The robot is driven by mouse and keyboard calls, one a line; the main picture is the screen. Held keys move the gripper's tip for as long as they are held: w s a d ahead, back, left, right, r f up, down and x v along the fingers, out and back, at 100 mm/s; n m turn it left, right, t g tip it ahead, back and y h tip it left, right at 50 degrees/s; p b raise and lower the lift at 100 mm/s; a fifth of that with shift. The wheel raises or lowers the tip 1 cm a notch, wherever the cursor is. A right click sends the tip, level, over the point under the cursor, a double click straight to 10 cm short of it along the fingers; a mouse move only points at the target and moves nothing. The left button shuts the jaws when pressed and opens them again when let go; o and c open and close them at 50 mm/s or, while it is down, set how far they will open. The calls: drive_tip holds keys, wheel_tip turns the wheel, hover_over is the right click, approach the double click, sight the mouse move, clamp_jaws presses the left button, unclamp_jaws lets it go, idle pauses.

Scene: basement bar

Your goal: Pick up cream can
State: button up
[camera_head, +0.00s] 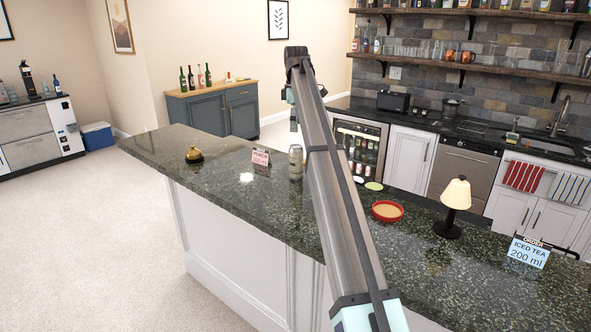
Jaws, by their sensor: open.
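A pale cream-grey can (295,162) stands upright on the dark granite bar counter, just left of my arm, which passes close to its right side in the picture. My gripper (294,126) shows as a small dark shape hanging below the far end of my arm, above the can in the picture. It is open, with nothing seen in it. My arm hides part of it, and its fingertips are hard to make out. Its exact distance from the can cannot be told.
Counter between bell and card is clear.

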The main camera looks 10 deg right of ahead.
sight(296, 162)
wheel_tip(296, 162, down, 15)
drive_tip(key=p, duration=0.5)
drive_tip(key=shift+r, duration=0.15)
drive_tip(key=c, duration=1.5)
